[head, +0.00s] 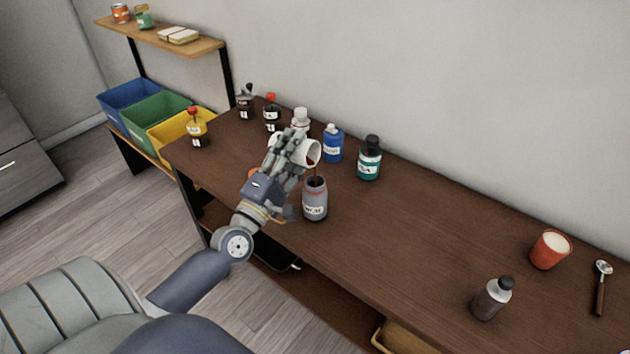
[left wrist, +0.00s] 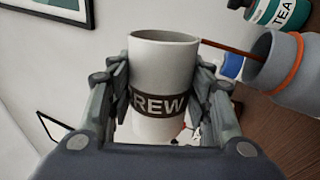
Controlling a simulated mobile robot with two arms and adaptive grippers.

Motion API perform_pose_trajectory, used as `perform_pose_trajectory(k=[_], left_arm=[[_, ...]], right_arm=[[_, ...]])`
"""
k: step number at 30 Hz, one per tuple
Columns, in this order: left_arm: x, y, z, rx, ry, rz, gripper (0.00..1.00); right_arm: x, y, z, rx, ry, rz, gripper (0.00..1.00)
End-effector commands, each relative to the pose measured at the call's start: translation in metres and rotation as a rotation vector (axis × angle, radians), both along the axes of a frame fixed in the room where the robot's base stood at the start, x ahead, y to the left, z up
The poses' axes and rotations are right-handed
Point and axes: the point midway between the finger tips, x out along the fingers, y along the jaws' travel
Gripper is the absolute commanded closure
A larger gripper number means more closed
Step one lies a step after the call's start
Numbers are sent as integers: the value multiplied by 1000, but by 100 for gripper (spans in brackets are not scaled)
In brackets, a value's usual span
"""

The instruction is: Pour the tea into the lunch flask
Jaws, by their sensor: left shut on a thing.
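My left gripper (head: 292,148) is shut on a white cup (head: 313,153) and holds it tipped above the table. In the left wrist view the cup (left wrist: 163,75) sits between both fingers (left wrist: 165,95), and its dark band shows the letters "REW". A thin brown stream runs from the cup's rim into the open mouth of a grey flask (head: 315,203). The flask stands upright on the table just below the cup, and its orange ring shows in the left wrist view (left wrist: 288,75). The level inside the flask is hidden. My right gripper is not in view.
On the brown table (head: 420,235), a teal bottle (head: 369,160) labelled "TEA" and a blue bottle (head: 333,145) stand close behind the flask. Several other bottles stand at the back left. A dark bottle (head: 491,300), red cup (head: 550,250) and spoon (head: 600,290) are at right. Mid-right is clear.

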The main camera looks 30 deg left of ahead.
Motion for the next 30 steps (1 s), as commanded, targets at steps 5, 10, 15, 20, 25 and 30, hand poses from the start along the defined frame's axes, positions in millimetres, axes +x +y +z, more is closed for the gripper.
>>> perform_pose_trajectory(k=[5,10,15,20,25,30], left_arm=[[0,0,-1,14,-1,0,80],[0,-1,-1,26,-1,0,80],[0,-1,-2,39,0,0,80],[0,-1,-2,51,0,0,80],[0,-1,-3,64,0,0,80],[0,-2,-4,74,0,0,80]], right_arm=[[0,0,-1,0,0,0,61],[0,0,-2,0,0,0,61],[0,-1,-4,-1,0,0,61],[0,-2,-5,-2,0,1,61],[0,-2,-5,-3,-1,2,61],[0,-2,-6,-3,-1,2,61]])
